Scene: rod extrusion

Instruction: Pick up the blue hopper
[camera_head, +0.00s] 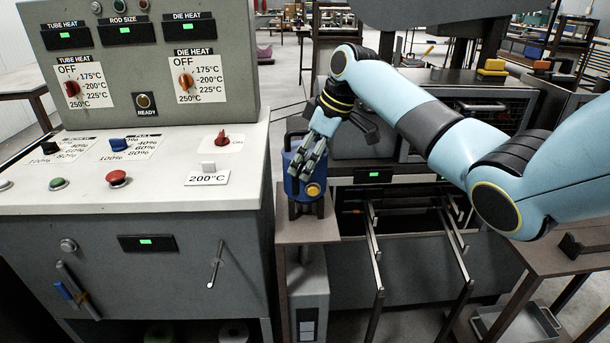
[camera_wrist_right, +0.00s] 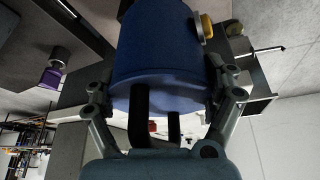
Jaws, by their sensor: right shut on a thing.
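The blue hopper (camera_head: 305,170) stands on a small brown stand (camera_head: 310,229) right of the control console. It has a dark handle and a yellow knob on its front. My right gripper (camera_head: 313,157) reaches it from above and behind, with its fingers against the hopper. In the right wrist view the hopper (camera_wrist_right: 162,45) fills the upper middle, its dark handle toward my palm. The fingers of my right gripper (camera_wrist_right: 165,110) lie on both sides of it, shut on it. Part of the hopper is hidden behind the fingers. My left gripper is not in view.
The grey control console (camera_head: 130,180) with knobs and buttons stands close on the left. A machine with a rack of metal rails (camera_head: 420,240) is right of the stand. A metal tray (camera_head: 520,325) lies at the lower right. A purple object (camera_wrist_right: 51,77) shows in the wrist view.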

